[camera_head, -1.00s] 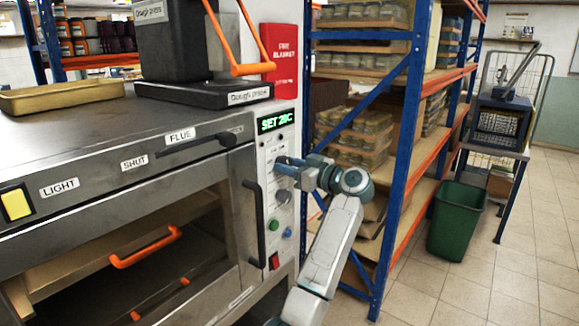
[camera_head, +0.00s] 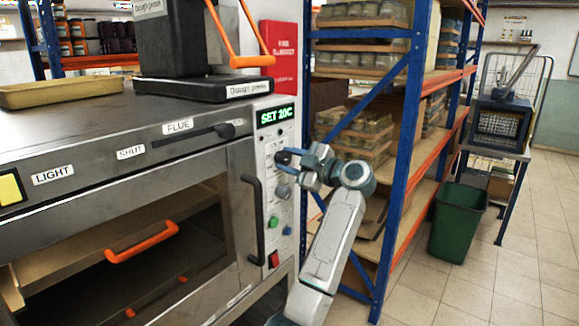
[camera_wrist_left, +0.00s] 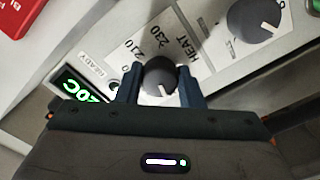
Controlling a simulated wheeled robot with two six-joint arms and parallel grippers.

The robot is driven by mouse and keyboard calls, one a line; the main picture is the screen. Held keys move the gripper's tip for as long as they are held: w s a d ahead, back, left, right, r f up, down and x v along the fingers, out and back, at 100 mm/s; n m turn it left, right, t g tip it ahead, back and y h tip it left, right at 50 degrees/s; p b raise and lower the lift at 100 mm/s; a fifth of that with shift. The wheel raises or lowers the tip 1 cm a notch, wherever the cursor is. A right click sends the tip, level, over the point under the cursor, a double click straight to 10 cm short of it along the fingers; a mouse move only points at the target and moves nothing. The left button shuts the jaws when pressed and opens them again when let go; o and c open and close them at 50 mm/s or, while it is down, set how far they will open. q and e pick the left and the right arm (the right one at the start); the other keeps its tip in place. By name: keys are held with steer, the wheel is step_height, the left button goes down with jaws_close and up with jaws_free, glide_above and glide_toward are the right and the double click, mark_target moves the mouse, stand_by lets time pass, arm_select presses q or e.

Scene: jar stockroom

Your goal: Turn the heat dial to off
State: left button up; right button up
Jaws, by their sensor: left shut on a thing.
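The heat dial (camera_wrist_left: 158,72) is a dark round knob with a pale pointer mark, beside the HEAT lettering and numbers such as 230 and 210. My left gripper (camera_wrist_left: 159,84) has one finger on each side of the dial and is shut on it. In the head view my left gripper (camera_head: 286,158) is at the oven's control panel (camera_head: 268,145), just below the green display (camera_head: 275,115), which reads SET 20C. The gripper largely hides the dial there. My right gripper is not in view.
A second dial (camera_wrist_left: 255,18) sits beside the heat dial. Below on the panel are a green button (camera_head: 273,222), a blue button (camera_head: 288,230) and a red switch (camera_head: 273,259). A black door handle (camera_head: 253,215) stands close left. Blue-orange shelving (camera_head: 398,165) rises right of my arm.

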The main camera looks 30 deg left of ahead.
arm_select(q)
steer(key=shift+f+n+b, duration=0.2)
steer(key=shift+n+b, duration=0.4)
steer(key=shift+n, duration=0.4)
steer(key=n+b, duration=0.2)
steer(key=n, duration=0.1)
steer(key=shift+n+b, duration=0.3)
steer(key=shift+b, duration=0.05)
steer(key=shift+n+b, duration=0.3)
steer(key=shift+n, duration=0.2)
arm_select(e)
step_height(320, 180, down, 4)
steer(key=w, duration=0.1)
arm_select(q)
steer(key=shift+n, duration=0.3)
steer(key=n+b, duration=0.2)
steer(key=shift+r+n, duration=0.15)
steer(key=shift+n, duration=0.25)
steer(key=shift+b, duration=0.35)
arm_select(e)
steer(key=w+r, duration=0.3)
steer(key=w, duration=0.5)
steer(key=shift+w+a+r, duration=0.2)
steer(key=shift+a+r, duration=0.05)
arm_select(q)
steer(key=o, duration=1)
